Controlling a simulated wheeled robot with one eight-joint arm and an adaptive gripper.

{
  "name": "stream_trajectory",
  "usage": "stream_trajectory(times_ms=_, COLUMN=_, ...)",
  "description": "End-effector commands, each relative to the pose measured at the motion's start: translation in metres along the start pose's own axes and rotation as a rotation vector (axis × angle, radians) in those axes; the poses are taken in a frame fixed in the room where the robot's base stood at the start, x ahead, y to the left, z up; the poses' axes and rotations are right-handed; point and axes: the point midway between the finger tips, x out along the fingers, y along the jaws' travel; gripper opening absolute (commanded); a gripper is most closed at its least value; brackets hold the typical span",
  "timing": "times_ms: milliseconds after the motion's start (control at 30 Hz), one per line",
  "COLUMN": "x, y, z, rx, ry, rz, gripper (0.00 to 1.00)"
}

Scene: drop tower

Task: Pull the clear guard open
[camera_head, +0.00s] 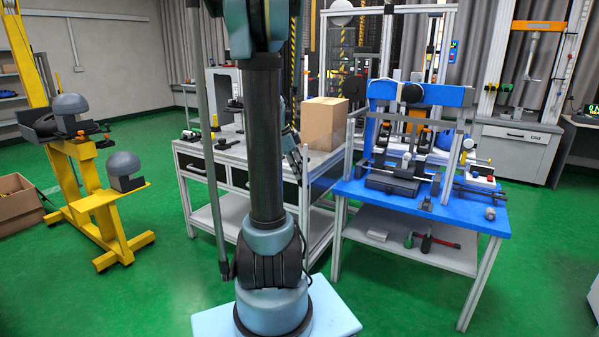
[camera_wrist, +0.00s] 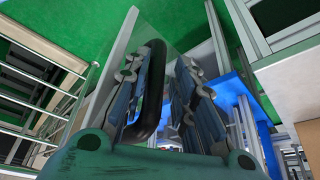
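The clear guard (camera_wrist: 178,32) shows in the wrist view as a see-through pane between pale metal posts, with green floor visible through it. A black curved handle (camera_wrist: 153,92) is between the two fingers of my gripper (camera_wrist: 165,95), close to the left finger. A gap is visible between the handle and the right finger, so my gripper looks open around the handle. In the head view, my gripper (camera_head: 297,152) is partly hidden behind my arm, left of the blue test rig (camera_head: 420,95). The pane is hard to make out there.
The rig stands on a blue-topped table (camera_head: 475,213). A white-framed bench (camera_head: 205,152) with a cardboard box (camera_head: 324,122) stands left of it. A yellow stand (camera_head: 100,205) with grey helmets is at the left. Green floor is clear at the front.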

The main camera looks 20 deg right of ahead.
Motion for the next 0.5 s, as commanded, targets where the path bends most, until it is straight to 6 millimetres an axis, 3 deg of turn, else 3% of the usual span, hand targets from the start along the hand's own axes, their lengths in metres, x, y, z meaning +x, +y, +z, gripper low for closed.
stream_trajectory(times_ms=333, x=-0.003, y=0.002, z=0.001, rx=-0.001, ry=-0.001, rz=0.002, gripper=0.23)
stream_trajectory(times_ms=500, x=-0.02, y=0.002, z=0.001, rx=-0.002, ry=-0.001, rz=0.002, gripper=0.23)
